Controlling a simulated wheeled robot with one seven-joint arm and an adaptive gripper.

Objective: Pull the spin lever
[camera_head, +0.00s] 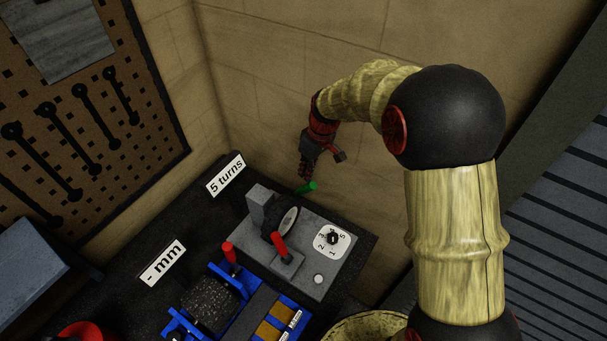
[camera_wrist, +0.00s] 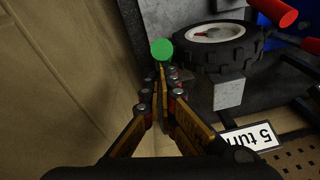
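A grey machine (camera_head: 333,262) carries a small upright wheel (camera_head: 287,226), which shows as a black tyre with a pale hub (camera_wrist: 216,48) in the wrist view. A green handle (camera_head: 306,187) sticks out at its back side; its round green end (camera_wrist: 161,49) shows in the wrist view. A red-handled lever (camera_head: 280,244) stands on the machine's front. No label shows which is the spin lever. My gripper (camera_head: 305,176) is just above the green handle, pointing down. In the wrist view its fingers (camera_wrist: 162,72) come together at the tips, close to the green end. Contact is unclear.
A dial numbered 1 to 5 (camera_head: 332,239) and a white button (camera_head: 319,279) sit on the machine. A blue fixture (camera_head: 239,325) with another red handle (camera_head: 229,252) stands in front. A "5 turns" sign (camera_head: 226,175) stands behind left. The wall (camera_head: 262,80) is close behind my gripper.

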